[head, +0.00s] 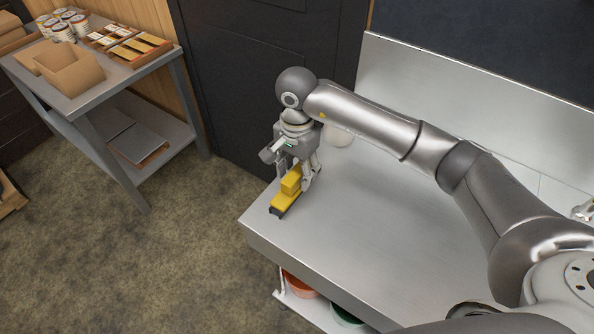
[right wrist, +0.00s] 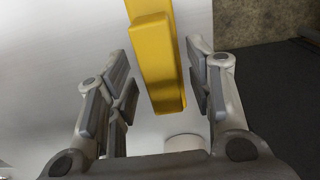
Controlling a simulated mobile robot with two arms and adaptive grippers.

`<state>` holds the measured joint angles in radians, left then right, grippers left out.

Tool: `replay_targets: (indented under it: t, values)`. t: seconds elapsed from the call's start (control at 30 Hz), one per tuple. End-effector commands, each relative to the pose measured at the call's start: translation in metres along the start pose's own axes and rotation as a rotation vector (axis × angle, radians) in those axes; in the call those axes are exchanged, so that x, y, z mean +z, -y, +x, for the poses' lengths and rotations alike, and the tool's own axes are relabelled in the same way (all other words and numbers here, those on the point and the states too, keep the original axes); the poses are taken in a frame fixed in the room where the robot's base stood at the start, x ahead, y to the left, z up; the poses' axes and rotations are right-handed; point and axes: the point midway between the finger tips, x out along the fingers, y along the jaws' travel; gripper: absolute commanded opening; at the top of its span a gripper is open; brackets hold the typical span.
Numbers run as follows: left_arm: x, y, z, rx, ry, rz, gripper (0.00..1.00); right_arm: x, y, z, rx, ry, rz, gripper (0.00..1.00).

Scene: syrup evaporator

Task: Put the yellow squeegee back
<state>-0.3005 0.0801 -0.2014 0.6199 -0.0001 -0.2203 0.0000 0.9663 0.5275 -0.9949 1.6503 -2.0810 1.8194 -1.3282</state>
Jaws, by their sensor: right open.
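The yellow squeegee (head: 284,202) lies on the steel table (head: 370,240) near its left front corner, with a dark strip along its lower end. My right gripper (head: 304,184) points down over it. In the right wrist view the yellow squeegee (right wrist: 158,65) lies between the two open fingers of my right gripper (right wrist: 160,95), with a gap on each side. The fingers are not closed on it.
A grey cart (head: 135,75) at the upper left holds a cardboard box (head: 75,78), several cans and a wooden tray of small packs. A whitish round thing (head: 339,134) stands behind my right gripper. An orange bucket (head: 300,286) is under the table. The table's middle is clear.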

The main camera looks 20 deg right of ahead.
Motion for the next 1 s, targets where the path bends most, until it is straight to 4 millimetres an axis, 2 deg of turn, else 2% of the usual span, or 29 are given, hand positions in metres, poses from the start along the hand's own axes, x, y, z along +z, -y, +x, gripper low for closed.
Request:
replay_targets:
  t: [0.3, 0.5, 0.7, 1.0]
  values:
    - [0.002, -0.001, 0.024, 0.001, -0.001, -0.001, 0.40, -0.001, 0.001, -0.066, -0.008, -0.006, -0.001, 0.48]
    - [0.002, -0.001, 0.029, 0.000, -0.001, -0.001, 0.40, -0.001, 0.001, -0.099, -0.004, -0.005, 0.000, 0.48]
    - [0.002, -0.001, 0.031, 0.000, -0.001, -0.002, 0.40, 0.000, 0.000, -0.111, -0.002, -0.002, 0.001, 0.48]
    - [0.002, -0.001, 0.031, 0.000, -0.001, -0.002, 0.40, 0.000, 0.000, -0.113, -0.001, -0.002, 0.001, 0.48]
